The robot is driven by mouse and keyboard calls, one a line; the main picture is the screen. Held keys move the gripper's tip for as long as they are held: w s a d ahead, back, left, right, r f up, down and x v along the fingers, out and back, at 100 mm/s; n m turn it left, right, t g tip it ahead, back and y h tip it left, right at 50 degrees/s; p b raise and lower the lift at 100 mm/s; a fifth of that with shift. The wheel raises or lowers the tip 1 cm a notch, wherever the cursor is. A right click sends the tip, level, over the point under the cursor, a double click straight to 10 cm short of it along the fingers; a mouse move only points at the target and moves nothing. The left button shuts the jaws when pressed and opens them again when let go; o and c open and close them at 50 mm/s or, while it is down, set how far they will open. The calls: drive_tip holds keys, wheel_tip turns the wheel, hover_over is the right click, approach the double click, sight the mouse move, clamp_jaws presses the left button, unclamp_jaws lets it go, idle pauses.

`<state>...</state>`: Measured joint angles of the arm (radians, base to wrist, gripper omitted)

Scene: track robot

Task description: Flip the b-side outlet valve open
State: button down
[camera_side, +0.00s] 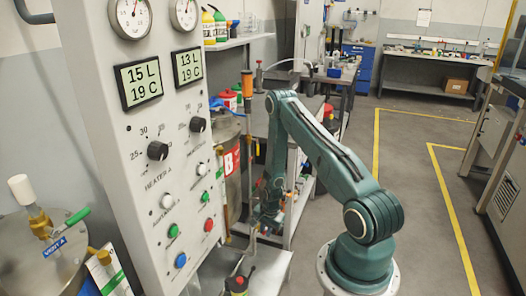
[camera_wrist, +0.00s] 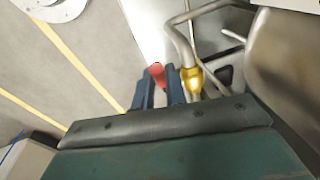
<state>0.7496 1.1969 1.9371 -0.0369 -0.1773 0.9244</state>
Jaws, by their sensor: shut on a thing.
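In the wrist view my gripper (camera_wrist: 159,82) has its two dark blue fingers on either side of a red handle (camera_wrist: 157,71), shut on it. The handle sits close beside a brass valve body (camera_wrist: 192,79) on a bent metal pipe (camera_wrist: 179,32); this looks like the b-side outlet valve. Most of the handle is hidden by the fingers, so its exact angle is unclear. In the side view my gripper (camera_side: 264,216) is low, in front of the tank marked with a red B label (camera_side: 231,160). The valve is too small to make out there.
A tall control panel (camera_side: 150,150) with gauges and knobs stands left of my arm. A tank with a green-handled vent valve (camera_side: 68,228) is at far left. A metal shelf edge (camera_side: 290,232) is close to my gripper. The floor (camera_side: 400,190) to the right is clear.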

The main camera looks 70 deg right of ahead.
drive_tip(key=shift+a+f+h, duration=0.3)
drive_tip(key=shift+f+h, duration=0.05)
drive_tip(key=shift+h, duration=0.5)
drive_tip(key=shift+a+f+h, duration=0.25)
drive_tip(key=shift+f+h, duration=0.1)
drive_tip(key=shift+h, duration=0.5)
drive_tip(key=shift+a+f+n+h, duration=0.15)
drive_tip(key=shift+f+n+h, duration=0.25)
drive_tip(key=shift+h, duration=0.8)
drive_tip(key=shift+f, duration=0.15)
drive_tip(key=c, duration=1.7)
unclamp_jaws()
